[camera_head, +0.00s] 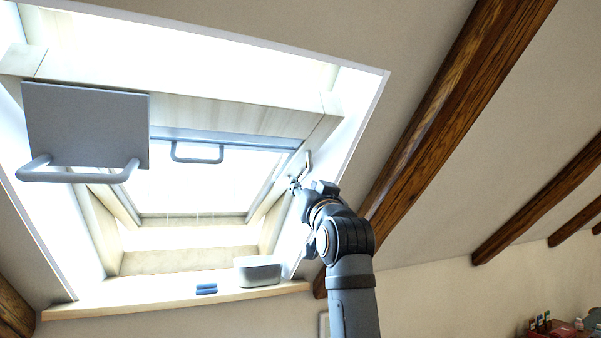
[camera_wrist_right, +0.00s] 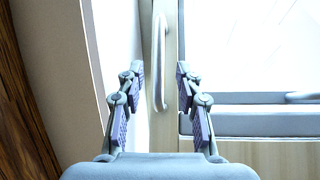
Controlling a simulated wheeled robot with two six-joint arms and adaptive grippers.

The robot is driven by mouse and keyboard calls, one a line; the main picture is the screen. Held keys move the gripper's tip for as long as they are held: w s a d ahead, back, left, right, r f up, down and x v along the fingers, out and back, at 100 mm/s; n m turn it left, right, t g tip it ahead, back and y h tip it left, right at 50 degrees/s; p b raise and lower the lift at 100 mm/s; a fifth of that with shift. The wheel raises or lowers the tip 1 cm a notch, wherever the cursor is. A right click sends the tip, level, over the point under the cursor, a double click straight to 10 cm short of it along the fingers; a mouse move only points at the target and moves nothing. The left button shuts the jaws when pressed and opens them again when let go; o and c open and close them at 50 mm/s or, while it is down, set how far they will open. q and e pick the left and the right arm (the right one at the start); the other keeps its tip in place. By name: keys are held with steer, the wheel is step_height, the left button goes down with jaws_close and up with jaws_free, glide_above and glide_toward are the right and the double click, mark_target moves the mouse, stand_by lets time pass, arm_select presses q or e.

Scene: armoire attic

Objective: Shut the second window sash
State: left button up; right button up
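The skylight has a wooden frame with a bright glazed sash (camera_head: 190,185) inside it. A grey bar handle (camera_head: 197,158) sits on the sash's upper rail; its end also shows in the wrist view (camera_wrist_right: 302,97). A pale upright handle (camera_head: 307,163) is on the right side of the frame. My right gripper (camera_head: 294,184) is just below that handle. In the wrist view my right gripper (camera_wrist_right: 158,85) is open, with the pale handle (camera_wrist_right: 159,60) in line between its fingers; I cannot tell whether they touch. I cannot tell which part is the second sash. My left gripper is out of view.
A grey panel with a curved tube handle (camera_head: 85,125) hangs at the upper left. A grey tub (camera_head: 258,271) and blue items (camera_head: 206,288) stand on the window sill (camera_head: 160,300). A dark wooden beam (camera_head: 440,110) slopes down right of my right arm.

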mark_target(303, 180)
steer(key=p+x, duration=0.2)
steer(key=x, duration=0.2)
steer(key=shift+w+r, duration=0.3)
steer(key=shift+r, duration=0.05)
steer(key=shift+w+a, duration=0.1)
steer(key=shift+w, duration=0.3)
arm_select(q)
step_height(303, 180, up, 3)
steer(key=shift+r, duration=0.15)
arm_select(e)
steer(key=shift+c, duration=0.5)
jaws_close()
